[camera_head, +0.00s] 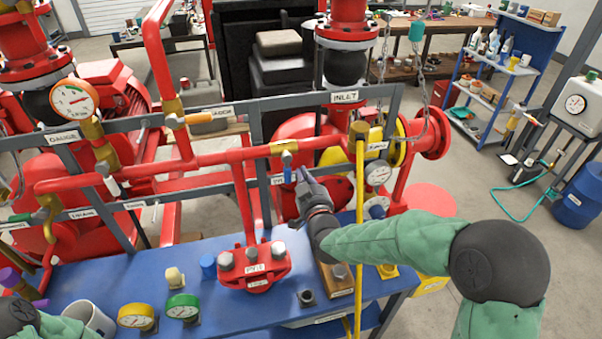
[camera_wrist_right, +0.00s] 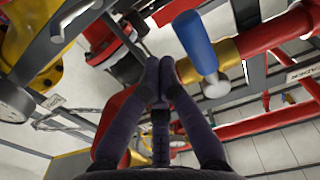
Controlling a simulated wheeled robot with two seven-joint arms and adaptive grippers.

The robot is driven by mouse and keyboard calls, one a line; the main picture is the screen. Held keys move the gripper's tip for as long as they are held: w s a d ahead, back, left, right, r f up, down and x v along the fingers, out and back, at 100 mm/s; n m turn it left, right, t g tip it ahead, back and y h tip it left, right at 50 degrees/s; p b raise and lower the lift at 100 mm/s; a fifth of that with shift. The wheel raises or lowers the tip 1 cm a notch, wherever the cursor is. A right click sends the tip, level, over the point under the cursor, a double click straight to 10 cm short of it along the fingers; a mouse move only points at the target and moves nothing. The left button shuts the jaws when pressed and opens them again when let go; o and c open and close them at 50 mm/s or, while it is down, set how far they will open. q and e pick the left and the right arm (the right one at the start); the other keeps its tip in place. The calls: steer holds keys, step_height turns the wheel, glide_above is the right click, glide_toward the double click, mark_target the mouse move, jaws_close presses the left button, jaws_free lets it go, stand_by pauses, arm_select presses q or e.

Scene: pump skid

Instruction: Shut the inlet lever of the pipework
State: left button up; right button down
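A lever with a blue handle (camera_head: 287,174) hangs down from a brass valve body (camera_head: 284,148) on the red horizontal pipe, crosswise to the pipe. A small label behind it is partly hidden, so I cannot read whether this is the inlet lever. The blue handle (camera_wrist_right: 195,42) and its silver hub (camera_wrist_right: 214,87) are large in the right wrist view. My right gripper (camera_head: 302,176) is just right of the handle; its fingertips (camera_wrist_right: 160,68) are together with nothing between them. I cannot tell whether they touch the handle. My left gripper is out of view.
An INLET sign (camera_head: 345,97) is on the grey frame at upper right. A yellow upright pole (camera_head: 359,230) stands right of my right gripper. Below is a blue bench (camera_head: 225,315) with gauges, a mug and a red flanged part (camera_head: 255,268). Another lever has an orange handle (camera_head: 200,118).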

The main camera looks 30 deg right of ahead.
steer(key=v, duration=0.7)
steer(key=shift+s, duration=0.3)
stand_by(0.5)
